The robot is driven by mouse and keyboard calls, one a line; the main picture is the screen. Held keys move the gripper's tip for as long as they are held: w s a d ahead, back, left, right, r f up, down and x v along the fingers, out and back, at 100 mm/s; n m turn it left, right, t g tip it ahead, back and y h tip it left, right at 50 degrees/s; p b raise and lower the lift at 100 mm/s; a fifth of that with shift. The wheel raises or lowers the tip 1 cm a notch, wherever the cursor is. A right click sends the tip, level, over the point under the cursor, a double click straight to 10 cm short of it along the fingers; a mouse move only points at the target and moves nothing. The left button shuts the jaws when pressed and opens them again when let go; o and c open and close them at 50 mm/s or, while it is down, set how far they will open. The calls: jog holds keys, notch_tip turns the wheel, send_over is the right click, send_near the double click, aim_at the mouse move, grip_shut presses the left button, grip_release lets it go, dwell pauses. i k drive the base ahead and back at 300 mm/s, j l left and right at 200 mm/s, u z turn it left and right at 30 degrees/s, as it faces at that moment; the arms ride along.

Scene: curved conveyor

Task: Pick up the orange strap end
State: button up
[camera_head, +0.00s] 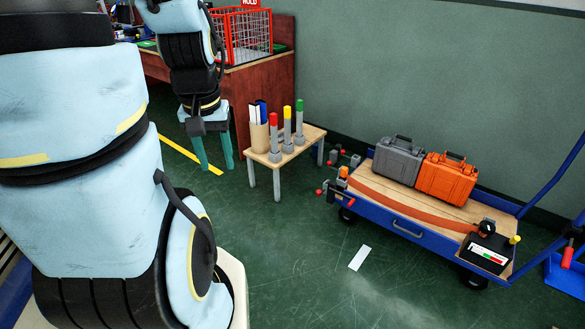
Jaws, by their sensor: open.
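An orange strap (410,207) lies along the front of the wooden deck of a blue cart (400,233). At its left end is a small orange piece (343,172) by the cart's corner, among grey and red fittings. At its right end is a dark, round, orange-trimmed fitting (487,228). I cannot tell for sure which is the strap end. My gripper (216,166) points down with its teal fingers apart and empty. It is well left of the cart, in front of the red-brown counter, and touches no strap.
A small wooden table (312,137) with red, yellow and green-topped posts stands between my gripper and the cart. Grey (399,160) and orange (446,177) cases sit behind the strap. A black box (485,254) sits at the deck's right end. Front floor is mostly clear.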

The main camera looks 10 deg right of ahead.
aim_at(344, 170)
jog(key=i+j+u, duration=0.2)
jog(key=i+u, duration=0.15)
jog(key=i, duration=0.25)
jog(key=i+u, duration=0.3)
jog(key=i, duration=2.45)
jog(key=i+z, duration=0.1)
jog(key=i, duration=0.5)
jog(key=i+j, duration=0.15)
jog(key=i, duration=0.45)
jog(key=i+j+z, duration=0.15)
jog(key=i, duration=0.45)
jog(key=i+z, duration=0.1)
jog(key=z, duration=4.4)
jog(key=i+l+z, duration=0.1)
jog(key=z, duration=1.05)
jog(key=i+z, duration=0.1)
jog(key=i, duration=1.9)
